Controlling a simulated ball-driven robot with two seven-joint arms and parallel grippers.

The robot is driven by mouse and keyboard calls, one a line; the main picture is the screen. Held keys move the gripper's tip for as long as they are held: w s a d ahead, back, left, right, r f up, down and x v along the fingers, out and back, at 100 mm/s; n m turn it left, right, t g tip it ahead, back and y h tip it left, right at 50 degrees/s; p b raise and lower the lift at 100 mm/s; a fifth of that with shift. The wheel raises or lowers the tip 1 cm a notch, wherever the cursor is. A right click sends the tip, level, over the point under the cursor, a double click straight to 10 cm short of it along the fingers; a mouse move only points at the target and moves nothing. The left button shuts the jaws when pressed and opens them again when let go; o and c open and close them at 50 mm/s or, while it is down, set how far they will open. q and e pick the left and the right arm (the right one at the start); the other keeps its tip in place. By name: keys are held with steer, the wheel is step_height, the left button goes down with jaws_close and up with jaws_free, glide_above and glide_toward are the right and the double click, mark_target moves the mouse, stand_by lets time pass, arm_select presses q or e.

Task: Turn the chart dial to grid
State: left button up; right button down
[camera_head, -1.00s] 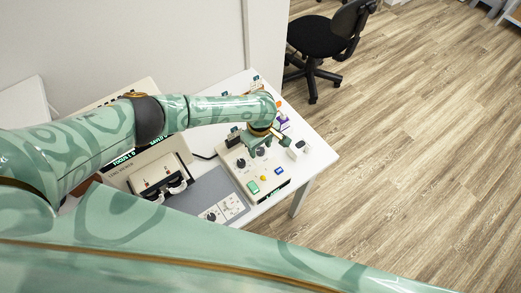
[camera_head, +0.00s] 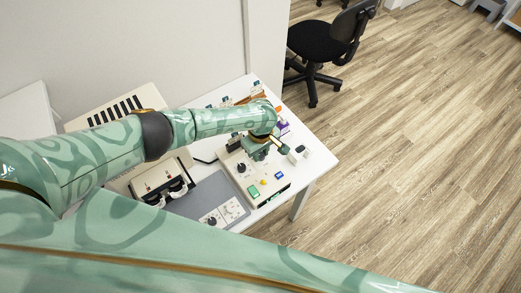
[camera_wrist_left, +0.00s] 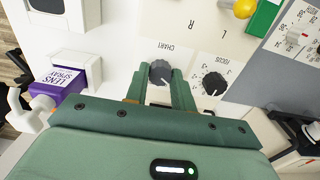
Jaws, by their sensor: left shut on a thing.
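The grey chart dial (camera_wrist_left: 160,72) sits on a cream control box (camera_head: 240,184), beside its printed word CHART in the left wrist view. My left gripper (camera_head: 260,154) is over the box's far part; in the left wrist view its two green fingers (camera_wrist_left: 160,85) are shut on the dial, one on each side. The dial's pointer and setting marks cannot be made out, and the hand hides most of it in the head view. A black focus dial (camera_wrist_left: 214,83) with a numbered scale is next to it. My right gripper is not in view.
A screen (camera_head: 116,110) with black vertical bars stands behind my arm. A purple lens spray box (camera_wrist_left: 60,85) is near the hand. A grey mat (camera_head: 205,193) lies left.

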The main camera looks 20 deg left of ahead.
arm_select(q)
steer(key=m+p, duration=0.2)
steer(key=p, duration=0.1)
steer(key=shift+s+d+r, duration=0.15)
steer(key=shift+r, duration=0.1)
steer(key=shift+f+m+p, duration=0.15)
steer(key=shift+m+p, duration=0.4)
steer(key=shift+m, duration=0.25)
steer(key=shift+f+m, duration=0.1)
steer(key=shift+m, duration=0.9)
steer(key=m, duration=0.3)
steer(key=shift+m, duration=0.3)
steer(key=m, duration=0.5)
steer(key=shift+w, duration=0.2)
steer(key=shift+m, duration=0.4)
steer(key=o, duration=1)
